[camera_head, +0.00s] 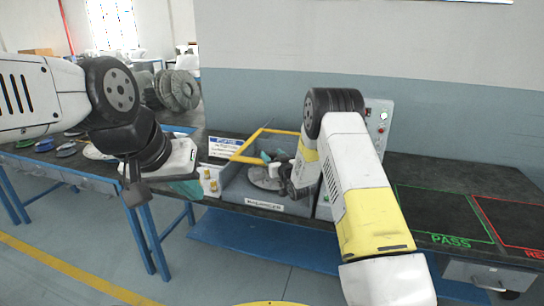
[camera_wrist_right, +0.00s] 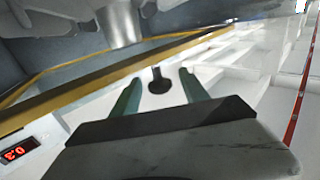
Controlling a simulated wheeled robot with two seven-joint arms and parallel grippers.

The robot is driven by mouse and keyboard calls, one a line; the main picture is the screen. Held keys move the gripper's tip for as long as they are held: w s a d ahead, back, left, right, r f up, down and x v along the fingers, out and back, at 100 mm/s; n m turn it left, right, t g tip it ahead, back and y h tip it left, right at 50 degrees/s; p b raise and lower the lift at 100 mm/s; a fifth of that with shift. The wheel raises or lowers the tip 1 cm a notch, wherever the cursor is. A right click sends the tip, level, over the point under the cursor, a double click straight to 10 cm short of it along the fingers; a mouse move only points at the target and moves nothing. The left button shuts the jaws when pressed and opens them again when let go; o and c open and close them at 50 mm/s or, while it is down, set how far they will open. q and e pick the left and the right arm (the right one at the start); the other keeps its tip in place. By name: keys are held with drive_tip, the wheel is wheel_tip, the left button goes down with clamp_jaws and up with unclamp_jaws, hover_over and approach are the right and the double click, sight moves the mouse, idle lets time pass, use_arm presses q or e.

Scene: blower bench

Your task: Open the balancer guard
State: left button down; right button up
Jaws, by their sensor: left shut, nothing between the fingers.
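The balancer (camera_head: 265,206) is a grey open-topped box on the bench, with a round disc (camera_head: 264,178) inside. Its guard (camera_head: 248,143) shows as yellow-edged bars above the box; its exact angle I cannot tell. My right gripper (camera_head: 275,158) is over the box, partly hidden by its own wrist. In the right wrist view my right gripper (camera_wrist_right: 158,78) has its two teal fingers apart, with a dark round-ended knob (camera_wrist_right: 158,82) showing between them; contact is not visible. The guard's yellow edge (camera_wrist_right: 95,88) runs behind. My left gripper (camera_head: 187,189) is shut and empty, left of the box.
Small brass-coloured pieces (camera_head: 209,182) stand at the box's left side. A control panel (camera_head: 378,125) stands behind my right arm. Green PASS (camera_head: 446,215) and red (camera_head: 515,222) outlined areas lie clear at the right. A red-digit display (camera_wrist_right: 20,150) shows in the wrist view.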

drive_tip(key=v, duration=0.7)
drive_tip(key=shift+s, duration=0.4)
